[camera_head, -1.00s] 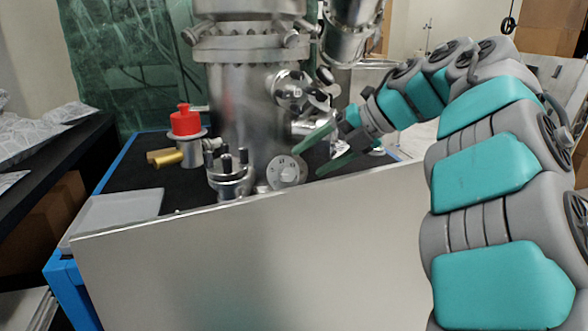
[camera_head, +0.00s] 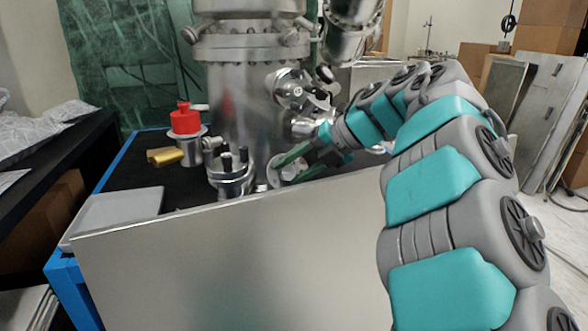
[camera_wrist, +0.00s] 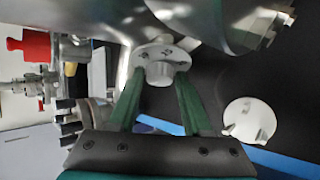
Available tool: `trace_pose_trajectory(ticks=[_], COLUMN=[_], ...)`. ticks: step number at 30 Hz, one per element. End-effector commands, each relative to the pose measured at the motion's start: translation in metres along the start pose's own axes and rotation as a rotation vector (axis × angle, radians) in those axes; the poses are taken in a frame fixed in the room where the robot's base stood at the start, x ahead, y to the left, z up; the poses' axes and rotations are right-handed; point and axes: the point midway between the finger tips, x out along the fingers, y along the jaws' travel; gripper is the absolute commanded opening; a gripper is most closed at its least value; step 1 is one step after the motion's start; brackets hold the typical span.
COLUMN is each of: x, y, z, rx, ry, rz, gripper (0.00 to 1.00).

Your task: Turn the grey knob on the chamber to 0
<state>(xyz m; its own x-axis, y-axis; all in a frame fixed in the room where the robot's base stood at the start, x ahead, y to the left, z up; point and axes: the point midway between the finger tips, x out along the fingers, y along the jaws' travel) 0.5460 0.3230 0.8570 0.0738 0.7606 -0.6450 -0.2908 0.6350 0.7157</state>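The grey knob (camera_head: 276,170) is a round dial at the foot of the steel chamber (camera_head: 240,110). In the head view, one finger partly covers it and its markings cannot be read. In the wrist view, the knob (camera_wrist: 159,72) stands out from a round disc, in line with the gap between the fingertips. My gripper (camera_head: 290,166) is at the knob, coming from the right, its two green fingers apart. In the wrist view, my gripper (camera_wrist: 160,80) has a fingertip on either side of the knob; I cannot tell whether they touch it.
A pronged metal fitting (camera_head: 231,178) stands left of the knob. A red-capped part (camera_head: 186,122) and a brass piece (camera_head: 165,157) are farther left. Metal valve fittings (camera_head: 298,90) jut out above my gripper. A pale panel (camera_head: 230,250) runs along the front.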

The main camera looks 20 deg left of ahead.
Motion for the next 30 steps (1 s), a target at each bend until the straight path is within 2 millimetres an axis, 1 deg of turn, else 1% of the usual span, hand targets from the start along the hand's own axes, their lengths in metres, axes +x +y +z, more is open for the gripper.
trace_pose_trajectory(ticks=[1, 2, 12, 21, 30], x=[0.0, -0.0001, 0.0, -0.001, -0.0001], y=[-0.0001, 0.0, -0.0004, -0.0005, 0.0028], z=[0.0, 0.0, 0.0, 0.0004, -0.0007], rx=[0.0, 0.0, 0.001, -0.024, -0.237], ry=[0.0, 0.0, 0.0, -0.002, -0.001], rz=[0.0, 0.0, 0.0, -0.022, -0.191], gripper=[0.42, 0.39, 0.01, 0.0, 0.0])
